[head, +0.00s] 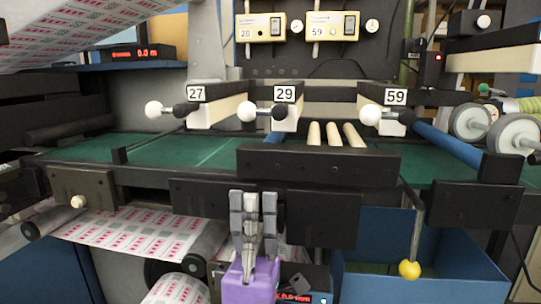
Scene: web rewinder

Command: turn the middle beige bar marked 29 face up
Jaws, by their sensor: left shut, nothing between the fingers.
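The middle beige bar (289,120) sticks out toward me from the dark crossbeam. Its white tag marked 29 (285,93) is on the black holder above it. A white ball knob (246,111) points left from its front end, with a black knob (278,110) beside it. My left gripper (253,205) is shut and empty. It is at the bottom middle, in front of the dark front panels, below and apart from the bar. My right gripper is not in view.
Similar bars marked 27 (200,117) and 59 (384,126) stand left and right. Several short beige rollers (332,134) lie behind the black front block (318,163). A yellow ball on a rod (409,269) hangs before a blue bin (465,262). The green bed (160,150) looks clear.

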